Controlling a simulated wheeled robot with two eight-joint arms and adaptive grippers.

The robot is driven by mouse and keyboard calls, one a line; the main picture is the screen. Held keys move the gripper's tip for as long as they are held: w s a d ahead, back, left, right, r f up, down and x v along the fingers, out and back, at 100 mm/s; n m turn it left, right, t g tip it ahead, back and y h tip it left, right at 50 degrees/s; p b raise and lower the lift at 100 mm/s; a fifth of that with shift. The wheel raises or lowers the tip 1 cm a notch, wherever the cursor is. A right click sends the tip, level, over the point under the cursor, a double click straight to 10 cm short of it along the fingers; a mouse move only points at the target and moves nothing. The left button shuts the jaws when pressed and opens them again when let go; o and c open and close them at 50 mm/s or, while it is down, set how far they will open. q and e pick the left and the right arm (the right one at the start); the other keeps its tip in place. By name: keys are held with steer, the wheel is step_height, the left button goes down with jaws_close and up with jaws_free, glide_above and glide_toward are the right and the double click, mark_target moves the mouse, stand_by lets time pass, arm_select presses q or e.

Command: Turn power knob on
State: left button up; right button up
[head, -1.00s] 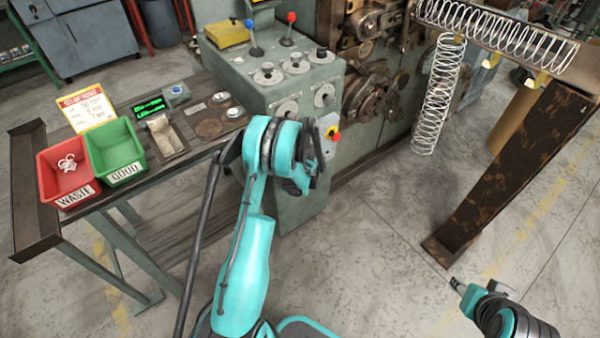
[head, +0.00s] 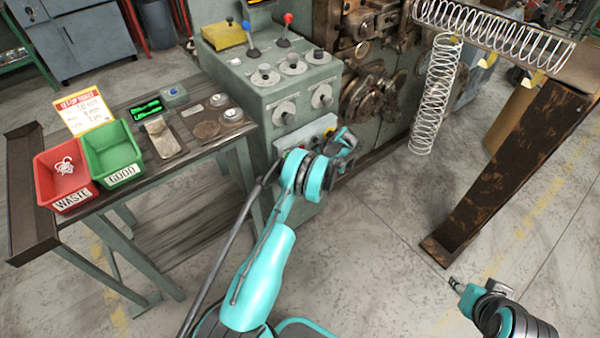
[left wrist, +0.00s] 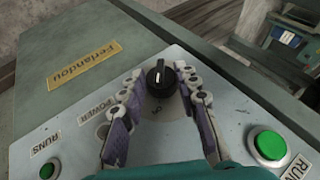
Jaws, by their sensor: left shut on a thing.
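The power knob (left wrist: 160,78) is a small black rotary knob on a grey panel in the left wrist view, its ridge about upright in the picture. A "POWER" label lies to its left. My left gripper (left wrist: 159,73) has its fingers on either side of the knob and is shut on it. In the head view my left wrist (head: 310,175) is at the front of the grey control box, hiding the knob and the fingertips. My right gripper (head: 458,286) is at the lower right, away from the machine; its jaws are too small to judge.
The control cabinet (head: 262,100) carries dials and levers. A bench with red (head: 48,165) and green (head: 105,135) bins stands left. A hanging spring (head: 436,95) and a rusty post (head: 490,190) stand right.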

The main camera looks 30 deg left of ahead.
arm_select(q)
steer(key=shift+g+y, duration=0.3)
steer(key=shift+g, duration=0.1)
steer(key=o, duration=1.2)
steer(key=shift+c, duration=0.2)
steer(key=v, duration=1.2)
